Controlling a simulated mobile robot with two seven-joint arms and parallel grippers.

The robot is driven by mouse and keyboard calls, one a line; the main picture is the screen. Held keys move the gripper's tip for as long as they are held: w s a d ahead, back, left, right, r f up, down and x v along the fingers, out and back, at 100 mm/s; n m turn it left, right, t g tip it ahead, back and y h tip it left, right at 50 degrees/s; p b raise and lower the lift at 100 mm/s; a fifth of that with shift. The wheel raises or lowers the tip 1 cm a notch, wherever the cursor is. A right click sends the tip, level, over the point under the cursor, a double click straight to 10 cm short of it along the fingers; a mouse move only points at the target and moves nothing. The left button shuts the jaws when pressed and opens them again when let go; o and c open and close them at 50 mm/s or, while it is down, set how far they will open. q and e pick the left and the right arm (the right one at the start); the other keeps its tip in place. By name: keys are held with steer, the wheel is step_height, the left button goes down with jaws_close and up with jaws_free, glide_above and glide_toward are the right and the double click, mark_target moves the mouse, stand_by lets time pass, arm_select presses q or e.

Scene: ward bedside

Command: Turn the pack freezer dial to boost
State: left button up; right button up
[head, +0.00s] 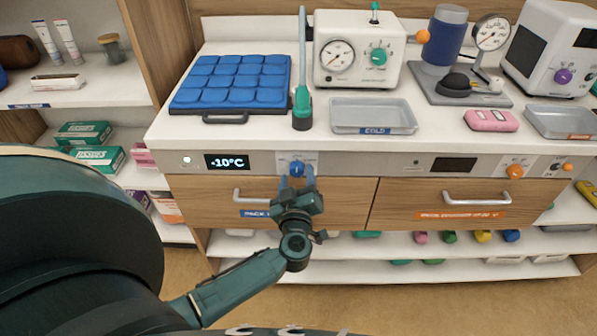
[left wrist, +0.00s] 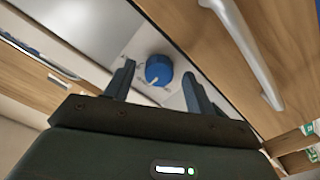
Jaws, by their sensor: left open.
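The pack freezer dial (head: 297,169) is a blue knob on the white front panel, right of a display (head: 227,162) that reads -10°C. In the left wrist view the dial (left wrist: 158,70) shows a pale pointer mark toward its lower left. My left gripper (head: 296,182) is open in front of the dial. In the left wrist view the left gripper's fingers (left wrist: 157,80) stand on either side of the dial, with gaps to it. I cannot tell whether the tips reach past its face. The printed labels around the dial are too small to read. My right gripper is not in view.
A drawer handle (head: 251,196) sticks out below left of the dial, and another handle (head: 477,198) is to the right. An orange dial (head: 515,171) sits farther right on the panel. A blue cold pack (head: 232,80) and a grey tray (head: 372,115) lie on the counter above.

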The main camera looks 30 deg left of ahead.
arm_select(q)
steer(key=shift+w+a, duration=0.15)
steer(key=shift+w, duration=0.1)
